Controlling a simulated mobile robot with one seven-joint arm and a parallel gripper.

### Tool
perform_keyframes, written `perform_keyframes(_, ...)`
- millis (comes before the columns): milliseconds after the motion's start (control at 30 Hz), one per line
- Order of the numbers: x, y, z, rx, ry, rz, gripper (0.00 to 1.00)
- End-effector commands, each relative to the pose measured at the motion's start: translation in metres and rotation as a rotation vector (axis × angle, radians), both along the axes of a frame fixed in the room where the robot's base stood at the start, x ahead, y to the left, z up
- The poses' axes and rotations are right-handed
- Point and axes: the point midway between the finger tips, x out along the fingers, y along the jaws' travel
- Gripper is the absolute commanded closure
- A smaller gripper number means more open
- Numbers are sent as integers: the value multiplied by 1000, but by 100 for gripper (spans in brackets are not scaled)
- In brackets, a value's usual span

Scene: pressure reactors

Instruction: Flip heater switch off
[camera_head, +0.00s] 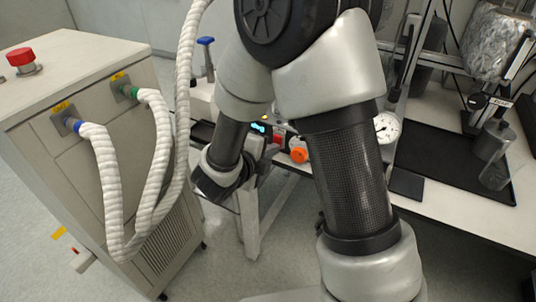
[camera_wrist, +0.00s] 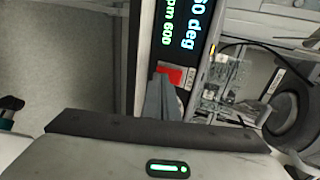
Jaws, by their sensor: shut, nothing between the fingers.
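The heater's red switch (camera_wrist: 174,74) is on its dark front panel, beside the display (camera_wrist: 180,28), which reads "60 deg" and "rpm 600" in the wrist view. In the head view the red switch (camera_head: 279,138) sits between the lit display (camera_head: 259,128) and an orange knob (camera_head: 299,155). My gripper (camera_wrist: 163,88) is shut and empty, its fingertips right at the switch and overlapping its lower edge in the wrist view. I cannot tell whether they touch it, nor which way the switch is tipped. My gripper also shows in the head view (camera_head: 272,155).
A large cabinet (camera_head: 60,120) with white hoses and a red emergency button (camera_head: 21,59) stands at the left. On the white bench (camera_head: 450,222) are a pressure gauge (camera_head: 387,127) and a black tray (camera_head: 445,170). Floor is open between cabinet and bench.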

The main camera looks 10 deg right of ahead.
Motion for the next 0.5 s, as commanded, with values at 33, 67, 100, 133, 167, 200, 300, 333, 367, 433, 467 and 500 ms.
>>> perform_keyframes(33, 0, 0, 0, 0, 0, 0, 100)
perform_keyframes(67, 0, 0, 0, 0, 0, 0, 100)
perform_keyframes(100, 0, 0, 0, 0, 0, 0, 100)
perform_keyframes(133, 0, 0, 0, 0, 0, 0, 100)
perform_keyframes(167, 0, 0, 0, 0, 0, 0, 100)
perform_keyframes(200, 0, 0, 0, 0, 0, 0, 100)
perform_keyframes(300, 0, 0, -4, -9, -8, 1, 100)
perform_keyframes(333, 1, -1, -6, -18, -18, 0, 100)
perform_keyframes(367, 2, -1, -9, -28, -29, 1, 100)
perform_keyframes(433, 4, -3, -15, -59, -67, 1, 100)
perform_keyframes(467, 4, -4, -5, -54, -65, -1, 100)
perform_keyframes(500, 4, -4, -4, -52, -63, -2, 100)
